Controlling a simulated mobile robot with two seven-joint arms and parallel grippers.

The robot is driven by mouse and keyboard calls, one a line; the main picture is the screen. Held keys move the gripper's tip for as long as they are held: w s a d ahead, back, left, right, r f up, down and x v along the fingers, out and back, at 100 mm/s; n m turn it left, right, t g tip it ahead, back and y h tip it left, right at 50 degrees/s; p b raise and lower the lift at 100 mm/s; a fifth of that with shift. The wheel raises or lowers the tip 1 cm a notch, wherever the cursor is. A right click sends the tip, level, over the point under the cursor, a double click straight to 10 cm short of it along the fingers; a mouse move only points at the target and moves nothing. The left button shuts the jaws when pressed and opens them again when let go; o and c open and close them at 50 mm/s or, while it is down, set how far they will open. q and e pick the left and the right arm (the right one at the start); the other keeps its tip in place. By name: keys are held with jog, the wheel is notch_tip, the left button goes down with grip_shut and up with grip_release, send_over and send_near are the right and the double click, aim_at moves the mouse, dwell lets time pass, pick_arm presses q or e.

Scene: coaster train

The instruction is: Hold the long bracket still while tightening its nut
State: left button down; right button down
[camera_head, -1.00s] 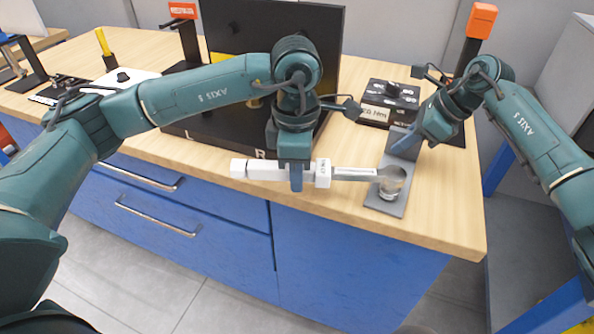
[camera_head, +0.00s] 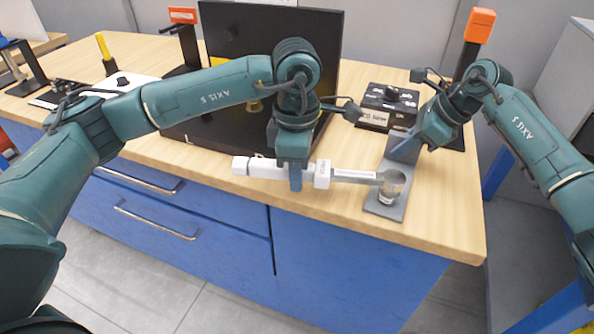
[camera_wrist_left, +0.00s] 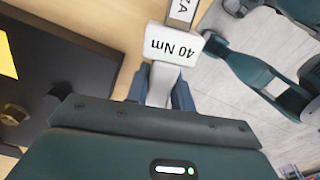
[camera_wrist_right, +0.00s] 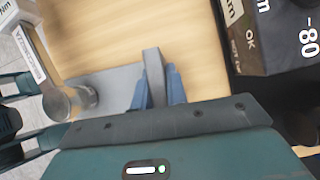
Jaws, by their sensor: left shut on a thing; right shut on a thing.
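The long bracket is a grey plate (camera_head: 383,210) with an upright flange (camera_head: 402,152), near the right end of the bench. My right gripper (camera_wrist_right: 155,88) is shut on the flange (camera_wrist_right: 153,68). A silvery, see-through cylinder (camera_head: 392,187) stands on the plate's near end, also in the right wrist view (camera_wrist_right: 70,103); the nut itself cannot be made out. My left gripper (camera_head: 295,180) is shut on the white handle of a torque wrench (camera_head: 258,169). Its block (camera_wrist_left: 173,45) reads "40 Nm". The wrench's grey shaft (camera_head: 355,176) reaches the cylinder.
A black box with a knob (camera_head: 390,103) stands behind the bracket. A large black panel (camera_head: 270,50) rises behind my left gripper. An orange-topped post (camera_head: 481,24) is at the back right. The bench's front edge runs close below the wrench; bare wood (camera_head: 445,205) lies right of the plate.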

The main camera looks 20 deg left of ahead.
pick_arm(q)
jog(key=shift+w+a+m, duration=0.15)
jog(key=shift+w+m, duration=0.45)
jog(key=shift+w, duration=0.1)
dwell(0.6)
dwell(0.4)
notch_tip(320, 180, up, 5)
jog(key=shift+f, duration=0.15)
dwell(0.7)
dwell(0.8)
jog(key=shift+s+d+f+n, duration=0.2)
jog(key=shift+s+n, duration=0.35)
jog(key=shift+s, duration=0.2)
jog(key=shift+s+d+f+n, duration=0.15)
jog(key=shift+s+d+n, duration=0.05)
jog(key=shift+s+n, duration=0.45)
jog(key=shift+f, duration=1.65)
dwell(1.3)
